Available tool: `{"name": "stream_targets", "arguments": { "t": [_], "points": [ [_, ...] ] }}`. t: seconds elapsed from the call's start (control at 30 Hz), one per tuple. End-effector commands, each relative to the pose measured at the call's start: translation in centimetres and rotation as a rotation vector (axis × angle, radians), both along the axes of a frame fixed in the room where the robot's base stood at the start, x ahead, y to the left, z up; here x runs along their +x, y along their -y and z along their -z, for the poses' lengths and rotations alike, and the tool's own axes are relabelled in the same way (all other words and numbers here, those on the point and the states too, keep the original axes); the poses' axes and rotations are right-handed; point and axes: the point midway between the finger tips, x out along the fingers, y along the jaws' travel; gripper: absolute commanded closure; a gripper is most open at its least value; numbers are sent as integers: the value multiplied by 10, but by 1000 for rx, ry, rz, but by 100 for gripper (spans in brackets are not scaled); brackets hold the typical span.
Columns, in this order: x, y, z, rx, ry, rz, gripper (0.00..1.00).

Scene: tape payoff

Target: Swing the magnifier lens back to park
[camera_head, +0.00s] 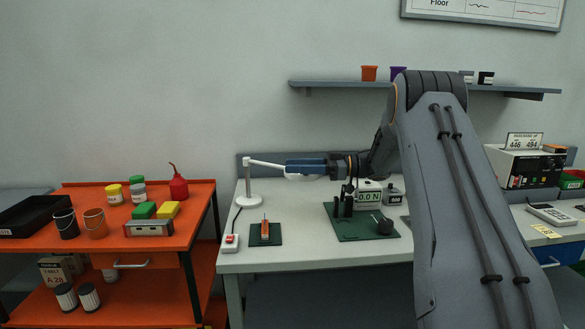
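The magnifier's white stand (249,198) is upright on the bench's left part. Its thin white arm (266,163) reaches right from the post top to my gripper (290,170). My gripper, with a dark blue body, lies nearly level and points left at the end of that arm. A small white piece shows just under the gripper; I cannot tell whether it is part of the lens. The lens itself is not clearly visible. The fingertips are too small and covered to show whether they are open or shut, or touching the magnifier.
Below my wrist, a green mat (362,233) holds a black fixture and a dark knob. A smaller mat (274,239) bears an orange piece. A power switch box (230,241) sits at the bench's front left. An orange cart (190,230) stands left, a shelf (340,84) above.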

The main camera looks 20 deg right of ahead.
Motion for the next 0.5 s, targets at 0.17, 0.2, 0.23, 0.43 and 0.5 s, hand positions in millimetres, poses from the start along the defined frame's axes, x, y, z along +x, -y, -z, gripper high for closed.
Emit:
{"name": "stream_targets", "arguments": {
  "t": [0.17, 0.2, 0.23, 0.43, 0.5],
  "points": [
    [-8, 29, 2, 0, 1, 3, 64],
    [-10, 35, 2, 0, 1, 2, 64],
    [-11, 39, 2, 1, 1, 1, 64],
    [-18, 59, 1, 1, 1, -1, 64],
    [-19, 62, 0, 1, 0, -2, 64]
  ]
}}
